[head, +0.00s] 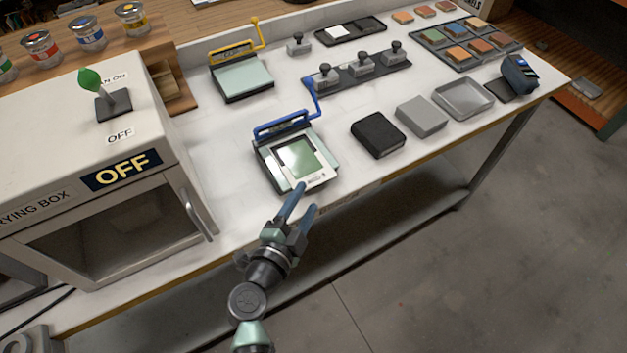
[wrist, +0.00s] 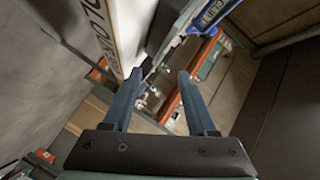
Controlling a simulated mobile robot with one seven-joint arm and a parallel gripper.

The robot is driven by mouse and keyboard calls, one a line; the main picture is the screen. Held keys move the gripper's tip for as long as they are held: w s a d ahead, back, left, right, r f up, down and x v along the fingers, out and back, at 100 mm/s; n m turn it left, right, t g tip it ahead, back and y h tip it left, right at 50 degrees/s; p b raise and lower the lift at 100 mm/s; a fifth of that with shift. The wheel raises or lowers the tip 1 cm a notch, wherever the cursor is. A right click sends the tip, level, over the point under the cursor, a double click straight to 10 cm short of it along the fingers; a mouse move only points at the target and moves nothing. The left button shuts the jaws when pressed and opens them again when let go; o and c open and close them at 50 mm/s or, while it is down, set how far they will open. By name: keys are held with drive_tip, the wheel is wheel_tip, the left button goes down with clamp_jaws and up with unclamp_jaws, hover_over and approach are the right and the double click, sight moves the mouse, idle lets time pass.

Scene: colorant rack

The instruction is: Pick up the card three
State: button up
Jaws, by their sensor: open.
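A pale card with a green panel (head: 298,158) lies on the blue-handled press (head: 264,168) at the bench's front edge. No number is readable on it, so I cannot tell whether it is card three. My gripper (head: 306,198) is open at the card's near edge, by the front edge of the bench. In the head view one fingertip overlaps the card's near corner; contact cannot be told. In the wrist view the two blue fingers (wrist: 160,76) are apart, and nothing clearly sits between them.
The press's blue lever (head: 312,97) stands up behind the card. A black block (head: 378,134) and a grey block (head: 421,116) stand to the right. The drying box (head: 120,205) is on the left. A yellow-handled press (head: 242,80) stands behind. Open floor lies in front.

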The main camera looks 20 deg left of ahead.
sight(316, 182)
drive_tip(key=b+x, duration=0.1)
drive_tip(key=x, duration=0.6)
clamp_jaws()
idle(0.3)
